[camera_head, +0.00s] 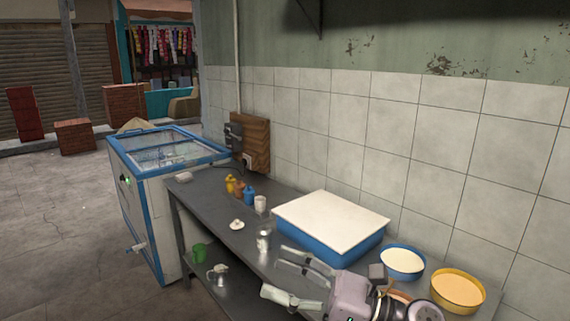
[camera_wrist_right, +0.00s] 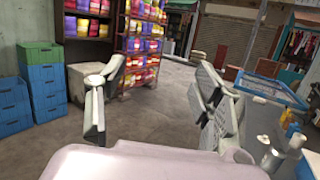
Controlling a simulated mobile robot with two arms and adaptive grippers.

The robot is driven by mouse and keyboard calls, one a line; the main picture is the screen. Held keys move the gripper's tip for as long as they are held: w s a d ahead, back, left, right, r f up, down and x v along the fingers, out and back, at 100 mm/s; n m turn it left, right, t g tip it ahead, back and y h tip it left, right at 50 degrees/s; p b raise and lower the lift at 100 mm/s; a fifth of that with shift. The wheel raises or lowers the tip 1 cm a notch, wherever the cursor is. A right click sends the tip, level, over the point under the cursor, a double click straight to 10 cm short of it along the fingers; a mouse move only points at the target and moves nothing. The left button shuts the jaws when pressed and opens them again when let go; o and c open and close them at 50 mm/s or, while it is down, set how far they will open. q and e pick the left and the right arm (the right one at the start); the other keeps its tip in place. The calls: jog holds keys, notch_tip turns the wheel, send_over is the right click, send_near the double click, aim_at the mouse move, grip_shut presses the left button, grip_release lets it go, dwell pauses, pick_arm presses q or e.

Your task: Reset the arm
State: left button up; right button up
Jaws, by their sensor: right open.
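My right gripper (camera_head: 285,282) reaches in from the lower right of the head view, over the front part of the dark counter (camera_head: 215,205). Its fingers are spread apart with nothing between them. In the right wrist view the two fingers of this gripper (camera_wrist_right: 155,110) stand wide apart, with only floor and shelves visible beyond. My left gripper does not show in either view.
On the counter stand a blue tub with a white lid (camera_head: 330,220), a metal canister (camera_head: 264,240), small bottles (camera_head: 240,190), a blue bowl (camera_head: 402,262) and a yellow bowl (camera_head: 458,288). A blue-framed freezer (camera_head: 150,200) stands beyond. Open floor (camera_head: 50,220) lies left.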

jog(key=w+d+f+m+t+h, duration=0.15)
jog(key=d+m+t+h, duration=0.45)
jog(key=m, duration=0.7)
jog(key=w+d+f+m+t+h, duration=0.1)
jog(key=w+d+m+t+h, duration=0.3)
jog(key=m+t, duration=0.7)
jog(key=s+d+f+m+g+h, duration=0.4)
jog(key=d+f+m+g+h, duration=0.1)
jog(key=f+m, duration=0.45)
jog(key=s+d+f+m+g+h, duration=0.35)
jog(key=d+f+m+h, duration=0.25)
jog(key=f+m, duration=0.3)
jog(key=s+f+m+g+y, duration=0.1)
jog(key=s+f+m+g, duration=0.2)
jog(key=s+f+g, duration=0.5)
jog(key=s+f+m+g, duration=0.25)
jog(key=s+f, duration=0.25)
jog(key=s, duration=0.7)
notch_tip(320, 180, down, 27)
jog(key=s+g, duration=0.1)
jog(key=s, duration=0.2)
jog(key=s+d+f+g, duration=0.1)
jog(key=s+d+f, duration=0.1)
jog(key=s+f, duration=1.3)
jog(key=shift+s+d+f+g, duration=0.25)
jog(key=shift+s+g, duration=0.05)
jog(key=shift+s, duration=0.15)
